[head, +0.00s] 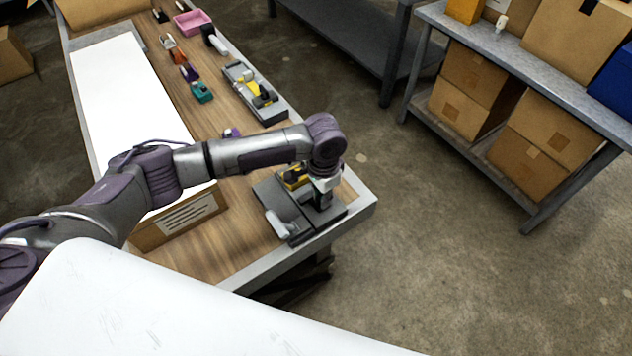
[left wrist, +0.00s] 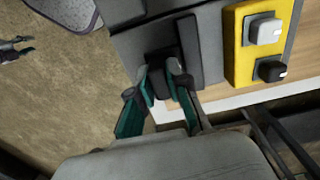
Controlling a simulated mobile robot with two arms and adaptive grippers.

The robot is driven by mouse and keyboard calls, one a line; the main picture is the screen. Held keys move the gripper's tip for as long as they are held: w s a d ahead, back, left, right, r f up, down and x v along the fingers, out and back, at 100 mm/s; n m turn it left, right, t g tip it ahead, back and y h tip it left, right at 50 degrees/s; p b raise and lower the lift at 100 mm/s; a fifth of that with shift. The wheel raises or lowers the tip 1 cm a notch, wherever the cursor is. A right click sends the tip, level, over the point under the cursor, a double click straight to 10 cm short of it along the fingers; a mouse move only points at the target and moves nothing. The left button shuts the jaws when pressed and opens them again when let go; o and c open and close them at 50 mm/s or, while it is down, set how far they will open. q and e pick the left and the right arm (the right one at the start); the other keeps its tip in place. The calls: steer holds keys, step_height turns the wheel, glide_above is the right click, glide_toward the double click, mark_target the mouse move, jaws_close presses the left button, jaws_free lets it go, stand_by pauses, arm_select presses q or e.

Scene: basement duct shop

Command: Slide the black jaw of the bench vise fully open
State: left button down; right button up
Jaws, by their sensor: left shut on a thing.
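The bench vise stands at the near right corner of the workbench, its grey body (head: 272,196) flat on the top. My left gripper (head: 322,188) reaches down onto it. In the left wrist view the teal fingers of my left gripper (left wrist: 168,84) are shut on a black block (left wrist: 160,64), which looks like part of the vise's black jaw. A dark bar (left wrist: 190,48) stands beside the block on the grey plate. The head view hides most of the jaw behind my wrist. A dark two-pronged shape, seemingly my right gripper (left wrist: 18,48), hangs over the floor with its prongs apart.
A yellow box with two knobs (left wrist: 262,42) sits close beside the vise. A light grey handle (head: 278,223) lies at its near side. A cardboard sign (head: 180,217) stands to the left. Small tools and a pink bin (head: 192,22) are farther along the bench. Open floor lies right.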

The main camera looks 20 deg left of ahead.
arm_select(q)
steer(key=shift+s+d+r+p, duration=0.25)
steer(key=shift+s+d+p, duration=0.1)
steer(key=shift+s+d, duration=0.25)
steer(key=shift+s+d+f, duration=0.1)
steer(key=shift+d, duration=0.2)
steer(key=shift+f, duration=0.15)
arm_select(e)
step_height(320, 180, up, 2)
steer(key=shift+w+d, duration=0.1)
steer(key=shift+d, duration=0.05)
arm_select(q)
steer(key=c, duration=1.1)
jaws_free()
steer(key=shift+d, duration=0.15)
steer(key=shift+r, duration=0.2)
step_height(320, 180, up, 12)
steer(key=shift+f, duration=0.2)
